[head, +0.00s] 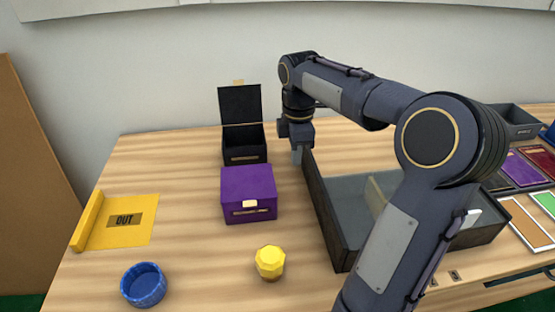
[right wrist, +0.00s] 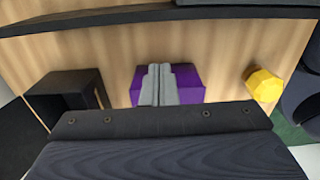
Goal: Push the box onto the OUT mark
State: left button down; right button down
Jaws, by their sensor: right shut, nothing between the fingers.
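The purple box (head: 248,188) with a small gold label sits closed on the wooden table, left of centre; it also shows in the right wrist view (right wrist: 190,82). The OUT mark (head: 124,220) is a dark label on a yellow mat (head: 145,206) at the left of the table, with bare wood between it and the box. My right gripper (head: 297,155) is shut and empty, pointing down to the right of the box and a little behind it. In the right wrist view its fingers (right wrist: 158,84) overlap the box; contact cannot be told. My left gripper is not in view.
An open black box (head: 245,143) stands behind the purple one. A dark tray (head: 336,232) lies right of my gripper. A yellow faceted object (head: 270,262) and a blue round dish (head: 144,285) stand in front. Coloured cards (head: 528,168) lie far right.

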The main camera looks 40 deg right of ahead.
notch_tip(320, 180, down, 8)
jog(key=shift+r+b, duration=0.15)
jog(key=shift+b, duration=0.55)
jog(key=a, duration=0.1)
jog(key=w, duration=0.1)
jog(key=a, duration=0.1)
jog(key=shift+w+a+f, duration=0.2)
jog(key=shift+a+f, duration=0.05)
jog(key=shift+a, duration=0.1)
jog(key=shift+w+a, duration=0.2)
jog(key=shift+a, duration=0.25)
